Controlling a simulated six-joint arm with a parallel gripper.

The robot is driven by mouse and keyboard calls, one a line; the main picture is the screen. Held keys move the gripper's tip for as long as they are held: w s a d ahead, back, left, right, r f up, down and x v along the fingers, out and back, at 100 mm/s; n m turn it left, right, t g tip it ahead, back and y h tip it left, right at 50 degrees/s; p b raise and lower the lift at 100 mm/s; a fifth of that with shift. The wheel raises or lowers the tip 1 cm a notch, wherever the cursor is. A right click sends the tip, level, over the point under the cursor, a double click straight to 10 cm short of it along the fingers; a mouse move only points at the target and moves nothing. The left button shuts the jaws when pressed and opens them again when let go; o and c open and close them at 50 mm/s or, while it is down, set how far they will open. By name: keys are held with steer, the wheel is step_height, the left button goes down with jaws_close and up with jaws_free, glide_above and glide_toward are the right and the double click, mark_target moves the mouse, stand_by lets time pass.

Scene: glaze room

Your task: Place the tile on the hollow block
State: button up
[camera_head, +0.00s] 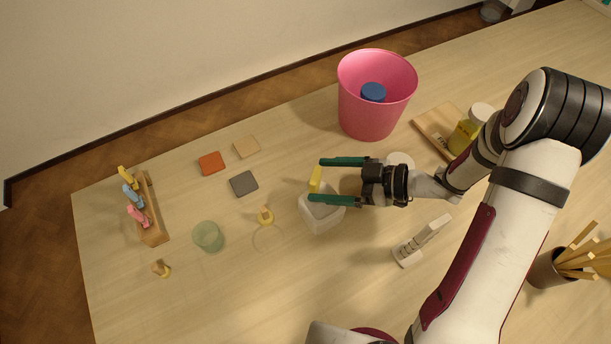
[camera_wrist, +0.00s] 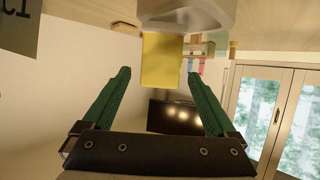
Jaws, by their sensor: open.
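The yellow tile (camera_head: 316,176) stands upright at the top of the white hollow block (camera_head: 322,216). In the wrist view, which is upside down, the tile (camera_wrist: 162,62) juts out from the white block (camera_wrist: 187,16). I cannot tell whether it sits in the block's opening or against its rim. My gripper (camera_head: 316,180) is open, with one green finger on each side of the tile. In the wrist view, gaps show between the tile and the fingers (camera_wrist: 158,74), so it is not gripped.
Orange (camera_head: 211,163), tan (camera_head: 246,147) and grey (camera_head: 244,184) squares lie to the left. A pink bin (camera_head: 366,112) is behind; a white stepped piece (camera_head: 422,242) lies right.

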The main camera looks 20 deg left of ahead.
steer(key=v, duration=0.6)
steer(key=w+d+r+m+t+h, duration=0.2)
steer(key=w+d+m+t+h, duration=0.15)
steer(key=w, duration=0.25)
steer(key=w+d+r+m+t+h, duration=0.2)
steer(key=w+t+h, duration=0.1)
steer(key=w+t, duration=0.15)
steer(key=s+d+r+m+h, duration=0.3)
steer(key=d+r+m+h, duration=0.3)
steer(key=d+m+h, duration=0.5)
steer(key=s+a+m+g+y, duration=0.2)
steer(key=s+a, duration=0.1)
steer(key=s, duration=0.6)
steer(key=s+a+m+g+y, duration=0.2)
steer(key=s+a+g, duration=0.1)
steer(key=s, duration=0.5)
steer(key=s+a+m+g+y, duration=0.2)
steer(key=s+a+m+g, duration=0.1)
steer(key=s, duration=0.6)
steer(key=shift+s+a+f, duration=0.2)
steer(key=shift+s+a, duration=0.1)
steer(key=shift+s, duration=0.05)
